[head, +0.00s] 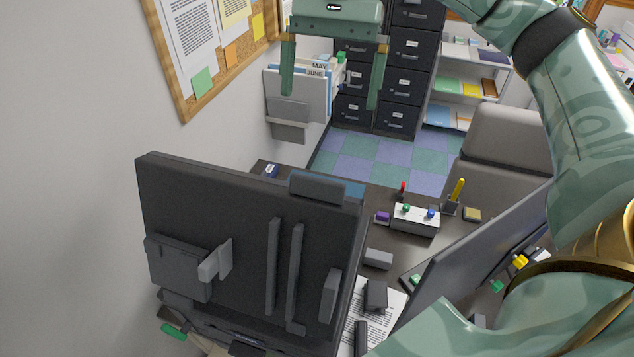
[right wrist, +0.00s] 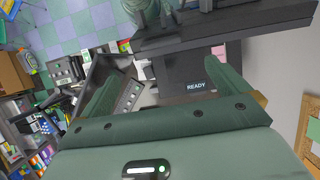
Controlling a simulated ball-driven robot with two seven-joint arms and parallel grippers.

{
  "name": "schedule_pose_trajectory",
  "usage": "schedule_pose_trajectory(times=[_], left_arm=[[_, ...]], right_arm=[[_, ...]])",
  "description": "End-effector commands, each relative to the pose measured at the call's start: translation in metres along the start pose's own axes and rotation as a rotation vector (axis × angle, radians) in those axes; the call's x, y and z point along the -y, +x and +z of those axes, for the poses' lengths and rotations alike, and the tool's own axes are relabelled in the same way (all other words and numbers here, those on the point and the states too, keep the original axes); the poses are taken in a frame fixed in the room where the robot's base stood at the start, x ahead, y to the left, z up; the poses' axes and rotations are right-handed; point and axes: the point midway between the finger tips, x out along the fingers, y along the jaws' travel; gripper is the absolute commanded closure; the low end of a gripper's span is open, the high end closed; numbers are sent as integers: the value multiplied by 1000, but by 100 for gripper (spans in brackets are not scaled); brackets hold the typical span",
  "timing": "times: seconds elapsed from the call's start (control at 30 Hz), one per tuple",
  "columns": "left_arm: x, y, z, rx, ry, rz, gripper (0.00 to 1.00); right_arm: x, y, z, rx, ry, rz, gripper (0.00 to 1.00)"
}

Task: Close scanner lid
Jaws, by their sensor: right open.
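A large dark panel (head: 255,235), which looks like the raised scanner lid, stands steeply tilted at the left of the head view. Bars and a block stand out from its near face, and a grey tab (head: 318,188) sits at its top edge. The right wrist view shows a dark slab (right wrist: 225,30) beside a dark part with a "READY" display (right wrist: 196,86). The panel hides most of what lies behind it. My right gripper (head: 332,95) is open and empty, fingers pointing down, beyond the panel's top edge and apart from it. My left gripper is not in view.
A wall with a corkboard (head: 233,50) and a file holder (head: 298,95) borders the left. A white box (head: 414,220), a pen cup (head: 450,206) and a thin dark tilted panel (head: 470,255) are right of the lid. Open floor (head: 385,160) and cabinets (head: 398,85) lie behind.

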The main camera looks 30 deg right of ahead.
Motion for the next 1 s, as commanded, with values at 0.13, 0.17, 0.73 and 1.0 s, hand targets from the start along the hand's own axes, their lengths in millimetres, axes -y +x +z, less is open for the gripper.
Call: schedule_pose_trajectory(times=[0.13,0.17,0.73,1.0], left_arm=[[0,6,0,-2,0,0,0],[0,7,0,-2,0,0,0],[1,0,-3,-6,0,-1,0],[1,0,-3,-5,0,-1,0]], right_arm=[[-1,36,-1,4,-1,6,0],[-1,44,0,5,-1,5,0],[-1,144,1,1,1,1,0],[0,147,0,0,1,0,0]])
